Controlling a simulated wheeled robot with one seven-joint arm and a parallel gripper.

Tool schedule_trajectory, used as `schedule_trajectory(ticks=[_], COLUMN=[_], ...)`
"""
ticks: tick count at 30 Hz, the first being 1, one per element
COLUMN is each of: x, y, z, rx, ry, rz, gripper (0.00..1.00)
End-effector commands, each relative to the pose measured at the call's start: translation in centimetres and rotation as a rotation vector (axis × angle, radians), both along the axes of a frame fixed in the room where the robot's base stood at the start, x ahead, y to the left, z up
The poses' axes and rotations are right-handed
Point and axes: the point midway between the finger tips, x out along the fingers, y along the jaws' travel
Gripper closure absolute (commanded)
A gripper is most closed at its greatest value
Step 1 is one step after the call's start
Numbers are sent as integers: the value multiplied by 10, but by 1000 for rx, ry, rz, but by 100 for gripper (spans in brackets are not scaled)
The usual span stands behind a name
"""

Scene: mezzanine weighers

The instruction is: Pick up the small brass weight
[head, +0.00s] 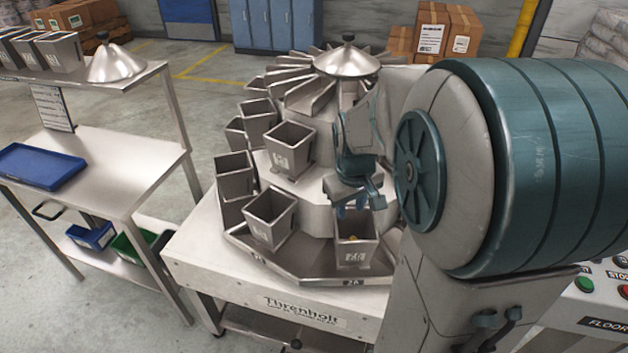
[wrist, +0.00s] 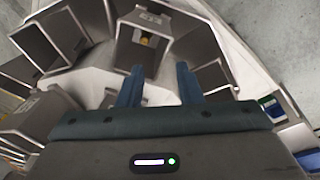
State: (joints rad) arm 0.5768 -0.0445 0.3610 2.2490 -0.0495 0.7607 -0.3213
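The small brass weight shows as a small yellow spot (head: 352,238) inside an open steel bucket (head: 355,257) at the front of the round weigher. It also shows in the wrist view as a yellow spot (wrist: 146,40) in the bucket (wrist: 141,58); the bucket walls hide part of it. My gripper (head: 352,211) is above that bucket, apart from the weight. In the wrist view my gripper (wrist: 158,80) has its two blue fingers apart with nothing between them.
Other steel buckets (head: 270,222) ring the weigher close by, with a cone (head: 347,62) on top. A steel bench (head: 100,165) with a blue tray (head: 42,166) stands at left. A control panel (head: 605,300) is at lower right. Floor shows between bench and weigher.

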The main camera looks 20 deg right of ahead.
Motion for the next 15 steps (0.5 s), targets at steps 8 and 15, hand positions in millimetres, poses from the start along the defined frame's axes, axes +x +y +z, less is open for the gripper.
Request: schedule_trajectory(ticks=[8,15], x=[37,46], y=[-50,-61], z=[-53,-71], rx=[83,109], ry=[22,16], rz=[46,61], gripper=[68,68])
